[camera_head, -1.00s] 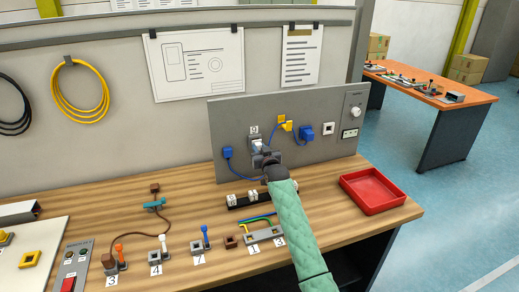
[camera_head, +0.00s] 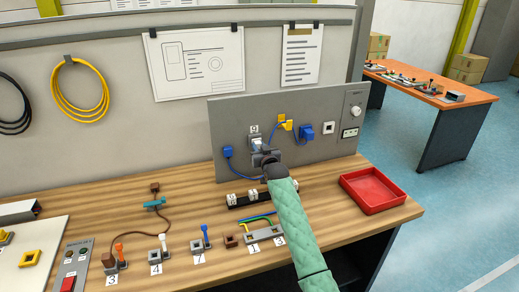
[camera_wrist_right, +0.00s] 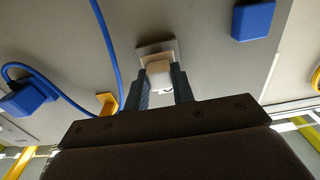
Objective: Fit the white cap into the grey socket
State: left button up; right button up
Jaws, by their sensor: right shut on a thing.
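The white cap (camera_wrist_right: 159,73) sits between the two dark fingers of my right gripper (camera_wrist_right: 165,88) in the right wrist view. The gripper is shut on it. The grey socket (camera_wrist_right: 150,47) shows as a pale square directly behind the cap on the panel. The cap overlaps the socket's lower part, and I cannot tell how deep it sits. In the head view my right gripper (camera_head: 259,150) is up against the upright grey panel, and a small pale part of the cap (camera_head: 256,142) shows above the fingers. My left gripper is not in view.
The grey panel (camera_head: 340,150) carries a blue plug (camera_head: 306,132), another blue plug (camera_head: 228,152) and a yellow connector (camera_head: 287,125), with blue cables near my gripper. A red tray (camera_head: 374,190) lies at right. Several small connectors stand along the table front.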

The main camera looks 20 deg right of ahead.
jog(key=shift+w, duration=0.6)
dwell(0.4)
jog(key=shift+r, duration=0.1)
dwell(0.5)
jog(key=o, duration=0.5)
jog(key=shift+w, duration=0.1)
jog(key=o, duration=0.6)
